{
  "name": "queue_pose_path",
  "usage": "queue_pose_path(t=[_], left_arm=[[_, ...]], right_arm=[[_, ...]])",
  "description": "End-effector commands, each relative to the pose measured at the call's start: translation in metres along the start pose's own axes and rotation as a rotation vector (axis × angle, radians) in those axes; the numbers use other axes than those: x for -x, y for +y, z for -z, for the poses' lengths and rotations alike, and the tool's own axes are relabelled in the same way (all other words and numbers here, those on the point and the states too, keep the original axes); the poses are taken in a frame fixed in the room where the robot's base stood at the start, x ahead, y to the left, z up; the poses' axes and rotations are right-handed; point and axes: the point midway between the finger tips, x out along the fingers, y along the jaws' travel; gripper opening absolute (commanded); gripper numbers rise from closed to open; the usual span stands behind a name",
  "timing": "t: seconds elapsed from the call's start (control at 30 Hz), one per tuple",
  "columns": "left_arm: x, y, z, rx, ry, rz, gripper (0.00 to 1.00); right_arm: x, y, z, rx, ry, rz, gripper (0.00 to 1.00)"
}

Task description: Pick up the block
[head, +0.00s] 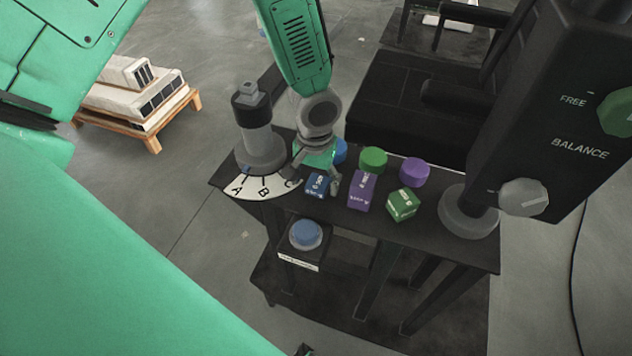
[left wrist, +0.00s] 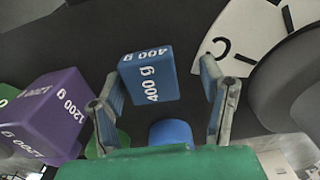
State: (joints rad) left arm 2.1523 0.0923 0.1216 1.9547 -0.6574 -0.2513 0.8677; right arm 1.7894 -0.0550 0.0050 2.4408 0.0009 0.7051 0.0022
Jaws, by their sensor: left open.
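A blue block marked 400 g (left wrist: 147,76) lies on the black table and also shows in the head view (head: 317,185). My left gripper (head: 316,180) reaches down over the table at this block. In the left wrist view my left gripper (left wrist: 160,90) is open, with one finger on each side of the blue block. The block sits between and slightly beyond the fingertips; I cannot tell whether either finger touches it. A purple block marked 1200 g (left wrist: 45,115) stands beside it and also shows in the head view (head: 361,190). My right gripper is not in view.
A green block (head: 403,204) lies right of the purple one. Blue, green (head: 373,159) and purple (head: 414,171) round pieces stand behind. A grey column with a lettered dial (head: 262,188) is at left. A black BALANCE housing (head: 560,120) is at right. A blue button (head: 305,234) sits lower.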

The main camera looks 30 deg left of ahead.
Motion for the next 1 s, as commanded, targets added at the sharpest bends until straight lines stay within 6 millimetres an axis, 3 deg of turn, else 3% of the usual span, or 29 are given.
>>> queue_pose_path(t=[0.17,0.33,0.67,1.0], left_arm=[[0.001,0.003,-0.001,-0.002,0.002,0.002,0.6],[0.001,0.001,0.0,-0.001,0.001,0.0,0.0],[0.005,-0.001,0.001,0.001,0.003,-0.003,0.0],[0.067,0.002,0.001,0.0,0.008,-0.001,0.0]], right_arm=[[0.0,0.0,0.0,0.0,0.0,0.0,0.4],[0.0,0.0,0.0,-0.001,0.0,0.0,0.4],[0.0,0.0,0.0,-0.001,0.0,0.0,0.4],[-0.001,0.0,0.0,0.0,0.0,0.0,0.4]])
